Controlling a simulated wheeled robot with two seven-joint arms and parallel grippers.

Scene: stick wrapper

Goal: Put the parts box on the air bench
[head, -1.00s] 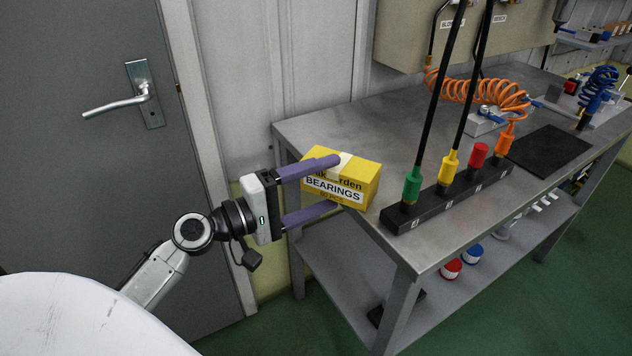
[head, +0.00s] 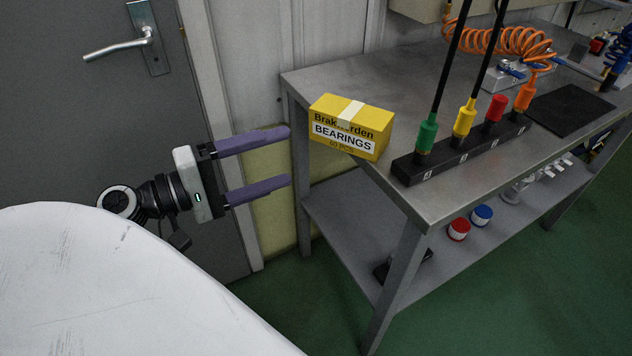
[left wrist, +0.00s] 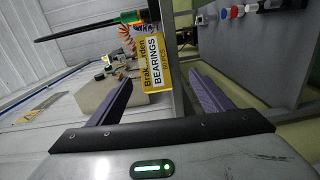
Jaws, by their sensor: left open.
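The yellow parts box (head: 350,128), labelled BEARINGS, sits on the near left corner of the grey metal air bench (head: 330,82). Its front edge is at or slightly past the bench edge. My left gripper (head: 290,156) is open and empty, to the left of the box and apart from it, with two purple fingers pointing at it. In the left wrist view the box (left wrist: 152,62) shows beyond the gap between the fingers (left wrist: 166,90). My right gripper is not in view.
A black rail (head: 462,150) with green, yellow, red and orange fittings stands right of the box. An orange coiled hose (head: 500,40) and a black mat (head: 570,110) lie farther back. Red and blue tins (head: 459,229) stand on the lower shelf. A grey door (head: 90,100) is at left.

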